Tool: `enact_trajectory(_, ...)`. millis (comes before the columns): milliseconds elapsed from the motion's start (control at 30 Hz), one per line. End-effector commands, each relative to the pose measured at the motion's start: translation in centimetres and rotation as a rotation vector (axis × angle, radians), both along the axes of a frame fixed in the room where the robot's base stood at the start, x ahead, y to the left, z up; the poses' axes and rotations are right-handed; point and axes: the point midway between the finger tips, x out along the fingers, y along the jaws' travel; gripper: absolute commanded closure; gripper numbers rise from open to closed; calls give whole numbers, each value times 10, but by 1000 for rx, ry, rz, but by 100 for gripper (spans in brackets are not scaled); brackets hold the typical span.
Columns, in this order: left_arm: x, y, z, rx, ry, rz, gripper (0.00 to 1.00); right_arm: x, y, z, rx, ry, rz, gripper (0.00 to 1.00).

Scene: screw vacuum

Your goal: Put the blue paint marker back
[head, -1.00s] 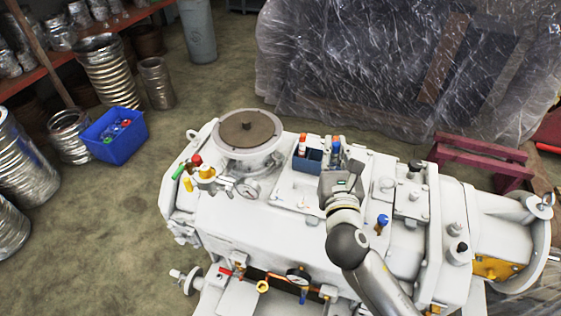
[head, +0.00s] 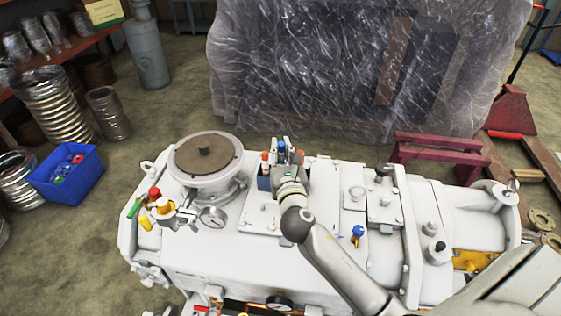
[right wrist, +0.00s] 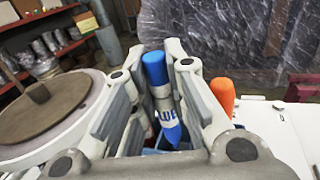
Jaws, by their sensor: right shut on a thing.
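The blue paint marker (right wrist: 158,92) stands roughly upright between the fingers of my right gripper (right wrist: 160,72) in the right wrist view, its "BLUE" label partly showing. The marker's blue end (head: 281,147) also shows in the head view. My right gripper (head: 287,165) is shut on it at the small blue holder box (head: 263,183) on the white machine. The gripper hides much of the box, so I cannot tell whether the marker's lower end is inside it. My left gripper is not in view.
An orange-topped marker (right wrist: 223,92) stands close to the right finger. A blue bin (head: 68,188) sits on the floor at left.

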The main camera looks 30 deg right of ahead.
Motion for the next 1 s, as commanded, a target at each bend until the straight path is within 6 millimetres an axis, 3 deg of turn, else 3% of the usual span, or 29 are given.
enact_trajectory(267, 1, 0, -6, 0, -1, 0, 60, 16, -7, -23, 2, 2, -1, 100)
enact_trajectory(433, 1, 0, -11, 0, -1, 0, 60, 15, -7, -47, 2, 2, 0, 100)
enact_trajectory(867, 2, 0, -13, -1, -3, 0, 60, 15, -7, -54, 0, 0, 0, 100)
enact_trajectory(900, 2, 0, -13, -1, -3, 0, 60, 15, -7, -54, 0, -1, 0, 84)
enact_trajectory(1000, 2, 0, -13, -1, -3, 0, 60, 15, -7, -53, 0, 0, 0, 76)
